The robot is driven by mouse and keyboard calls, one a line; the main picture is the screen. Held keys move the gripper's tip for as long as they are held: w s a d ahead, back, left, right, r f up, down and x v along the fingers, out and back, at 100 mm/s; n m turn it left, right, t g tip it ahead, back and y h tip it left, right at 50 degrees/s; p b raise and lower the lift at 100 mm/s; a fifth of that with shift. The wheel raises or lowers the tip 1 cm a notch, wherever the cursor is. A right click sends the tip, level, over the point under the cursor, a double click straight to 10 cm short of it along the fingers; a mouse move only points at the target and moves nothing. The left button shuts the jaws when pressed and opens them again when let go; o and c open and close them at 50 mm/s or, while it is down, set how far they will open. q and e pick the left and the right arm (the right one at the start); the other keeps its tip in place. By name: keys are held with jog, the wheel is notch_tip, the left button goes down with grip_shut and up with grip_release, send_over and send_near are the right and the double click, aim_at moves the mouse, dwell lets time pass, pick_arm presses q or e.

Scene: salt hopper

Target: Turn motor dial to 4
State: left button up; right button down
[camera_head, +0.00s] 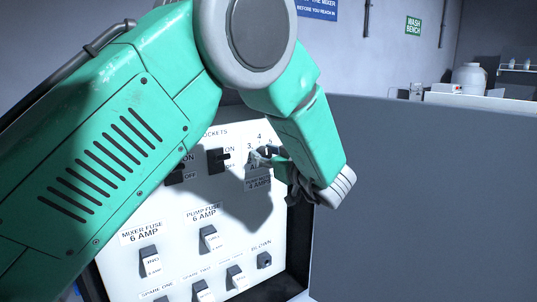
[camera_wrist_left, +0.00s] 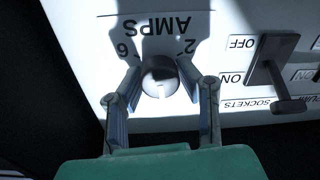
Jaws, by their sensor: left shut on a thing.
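The motor dial is a small round grey knob (camera_wrist_left: 160,84) on the white panel, with "AMPS" and the numbers 6 and 2 printed around it, upside down in the left wrist view. My left gripper (camera_wrist_left: 160,72) has one finger on each side of the knob and is shut on it. In the head view the left gripper (camera_head: 268,160) reaches the dial's scale, where 3, 4 and 5 show above it. The fingers mostly cover the dial there. A small light mark shows on the knob, but I cannot tell which number it points to. My right gripper is not in view.
The white panel (camera_head: 130,262) carries black switches, one (camera_head: 217,160) left of the dial, also seen in the left wrist view (camera_wrist_left: 268,72). Below are a mixer fuse (camera_head: 149,262), a pump fuse (camera_head: 209,238) and spare fuses. A grey wall (camera_head: 420,210) stands right of the panel.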

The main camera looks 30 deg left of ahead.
pick_arm(q)
jog(key=shift+a+f, duration=0.1)
jog(key=shift+a, duration=0.05)
jog(key=shift+f+n+b, duration=0.1)
jog(key=shift+n+b, duration=0.4)
jog(key=shift+b, duration=0.1)
jog(key=o, duration=1.1)
jog(key=shift+o, duration=0.3)
jog(key=shift+w, duration=0.15)
jog(key=shift+d, duration=0.2)
jog(key=shift+d, duration=0.25)
jog(key=v, duration=1.1)
jog(key=shift+d, duration=0.25)
